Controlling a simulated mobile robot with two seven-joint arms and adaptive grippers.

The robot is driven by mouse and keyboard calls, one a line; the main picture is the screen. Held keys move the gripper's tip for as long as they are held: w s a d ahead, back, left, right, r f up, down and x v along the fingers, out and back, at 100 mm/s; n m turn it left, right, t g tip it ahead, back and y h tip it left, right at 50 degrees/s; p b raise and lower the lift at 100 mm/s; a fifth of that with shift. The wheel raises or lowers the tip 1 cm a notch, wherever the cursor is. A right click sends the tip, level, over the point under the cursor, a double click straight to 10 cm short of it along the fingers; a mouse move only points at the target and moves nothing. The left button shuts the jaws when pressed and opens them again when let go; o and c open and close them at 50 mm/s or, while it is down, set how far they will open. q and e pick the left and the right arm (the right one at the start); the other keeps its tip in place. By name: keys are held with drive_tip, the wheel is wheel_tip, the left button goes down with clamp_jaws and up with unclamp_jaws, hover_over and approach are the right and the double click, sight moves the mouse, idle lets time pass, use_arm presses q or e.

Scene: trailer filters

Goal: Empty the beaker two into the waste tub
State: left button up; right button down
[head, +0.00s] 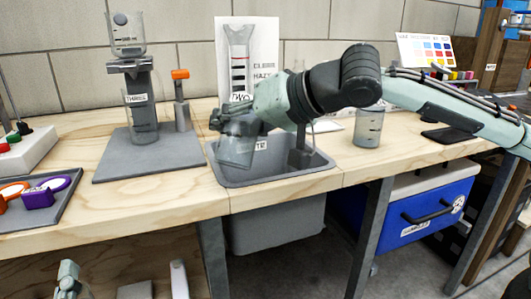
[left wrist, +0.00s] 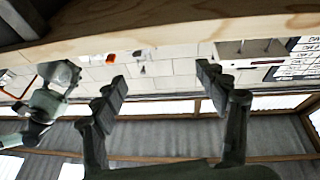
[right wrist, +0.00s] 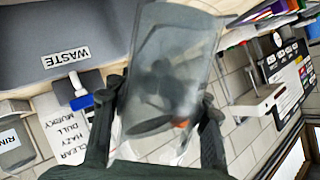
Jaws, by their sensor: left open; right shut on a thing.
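My right gripper (head: 238,122) is shut on a clear grey beaker, taken to be beaker two (head: 236,152). It holds the beaker tilted over the left part of the grey waste tub (head: 275,178), which is set in the bench. In the right wrist view the beaker (right wrist: 172,65) fills the space between the fingers (right wrist: 158,108). The tub (right wrist: 50,25) with its WASTE label shows behind it. No label is readable on the beaker, and I cannot tell whether liquid remains. My left gripper (left wrist: 162,88) is open and empty in the left wrist view.
A stand with beakers labelled THREE (head: 143,118) is on a grey mat at left. A TWO label (head: 241,97) and a card (head: 262,45) are behind the tub. Another beaker (head: 368,127) stands right of it. A tray (head: 62,203) lies at left; a blue cooler (head: 425,208) is below.

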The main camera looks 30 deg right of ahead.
drive_tip(key=shift+r, duration=0.2)
use_arm(q)
drive_tip(key=shift+f, duration=0.1)
drive_tip(key=shift+s+a+r, duration=0.15)
drive_tip(key=shift+r, duration=0.15)
use_arm(e)
drive_tip(key=shift+f+m, duration=0.1)
drive_tip(key=shift+m, duration=0.2)
use_arm(q)
drive_tip(key=shift+r+t+b, duration=0.1)
drive_tip(key=shift+t+b, duration=0.2)
drive_tip(key=shift+r, duration=0.1)
use_arm(e)
drive_tip(key=shift+g, duration=0.3)
drive_tip(key=shift+f+y, duration=0.2)
drive_tip(key=shift+y, duration=0.1)
drive_tip(key=shift+f+m+y+b, duration=0.35)
drive_tip(key=shift+m+b, duration=0.25)
drive_tip(key=shift+b, duration=0.35)
use_arm(q)
drive_tip(key=r+t, duration=0.1)
drive_tip(key=s+a+r+t, duration=0.1)
drive_tip(key=s+r+t, duration=0.1)
drive_tip(key=shift+a+r+t+h, duration=0.2)
drive_tip(key=shift+a+t+h, duration=0.1)
drive_tip(key=shift+a, duration=0.05)
use_arm(e)
drive_tip(key=shift+a+g, duration=0.1)
drive_tip(key=shift+g, duration=0.2)
